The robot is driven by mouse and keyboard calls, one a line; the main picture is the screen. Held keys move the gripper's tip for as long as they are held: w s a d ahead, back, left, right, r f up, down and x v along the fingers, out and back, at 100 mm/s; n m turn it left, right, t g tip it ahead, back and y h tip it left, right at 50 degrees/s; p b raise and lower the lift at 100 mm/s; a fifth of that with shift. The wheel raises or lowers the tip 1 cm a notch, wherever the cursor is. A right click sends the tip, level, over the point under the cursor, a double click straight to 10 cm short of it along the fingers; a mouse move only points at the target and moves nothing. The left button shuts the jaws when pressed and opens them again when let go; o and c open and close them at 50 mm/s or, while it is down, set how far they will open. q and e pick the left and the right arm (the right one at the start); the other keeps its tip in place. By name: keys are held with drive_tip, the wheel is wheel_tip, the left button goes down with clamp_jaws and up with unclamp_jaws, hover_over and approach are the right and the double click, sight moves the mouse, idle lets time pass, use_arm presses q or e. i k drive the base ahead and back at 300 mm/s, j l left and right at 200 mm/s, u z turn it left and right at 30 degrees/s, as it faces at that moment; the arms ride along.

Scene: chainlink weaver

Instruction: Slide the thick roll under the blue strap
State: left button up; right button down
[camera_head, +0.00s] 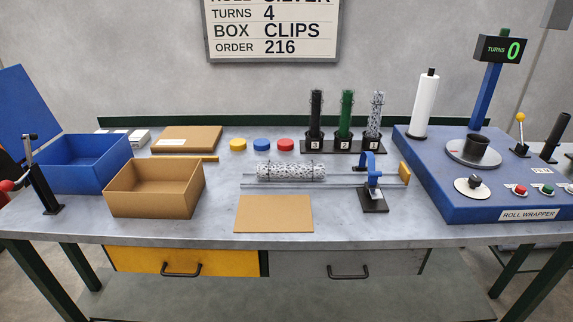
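The thick roll (291,171) is a silver-grey mesh cylinder with dark bands, lying on its side along two metal rails in the middle of the table. The blue strap (368,160) stands upright on a black-footed stand at the right part of the rails. The roll lies to the left of the strap, with a gap between its right end and the strap. Neither of my grippers shows in the head view.
A tan block (404,173) sits at the rails' right end. A brown mat (273,214) lies in front. An open cardboard box (154,201) and blue bin (83,178) stand left. The blue roll wrapper (462,207) stands right. Upright rolls stand in a black rack (343,147) behind.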

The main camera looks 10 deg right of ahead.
sight(269, 170)
drive_tip(key=i+j+z, duration=0.1)
drive_tip(key=i+j, duration=0.25)
drive_tip(key=j, duration=0.3)
drive_tip(key=i+j+z, duration=0.15)
drive_tip(key=j, duration=0.15)
drive_tip(key=i+j+z, duration=0.1)
drive_tip(key=j, duration=0.25)
drive_tip(key=i, duration=0.05)
